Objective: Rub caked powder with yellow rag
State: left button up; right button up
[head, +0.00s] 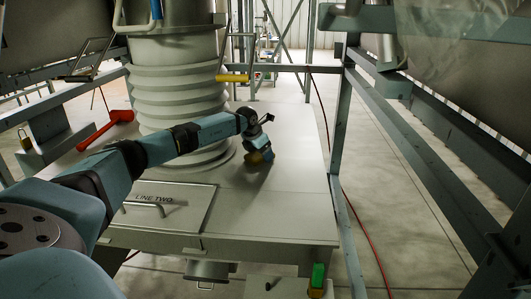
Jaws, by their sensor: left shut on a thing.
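My left arm reaches in from the left across the pale grey station top. My left gripper (262,146) is at its end, pointing down, right of the ribbed bellows. It is shut on the yellow rag (260,157), a small dark-yellow bundle low at the fingertips. The rag is at or very near the station top (285,190); I cannot tell whether it touches. I cannot make out the caked powder. My right gripper is not in view.
The ribbed bellows (178,85) stands beside the gripper. A red tool (108,126) lies at the left. A hatch lid lettered LINE TWO (165,208) is at the front. Steel frame beams (340,125) rise at the right. The top's right side is clear.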

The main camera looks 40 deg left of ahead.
pick_arm(q)
jog(key=shift+w+r+p, duration=0.1)
jog(key=shift+r+p, duration=0.55)
jog(key=shift+r, duration=0.15)
jog(key=shift+r+p, duration=1.4)
jog(key=shift+r, duration=0.85)
jog(key=shift+r+p, duration=1.1)
jog(key=shift+r, duration=0.45)
jog(key=shift+f, duration=0.1)
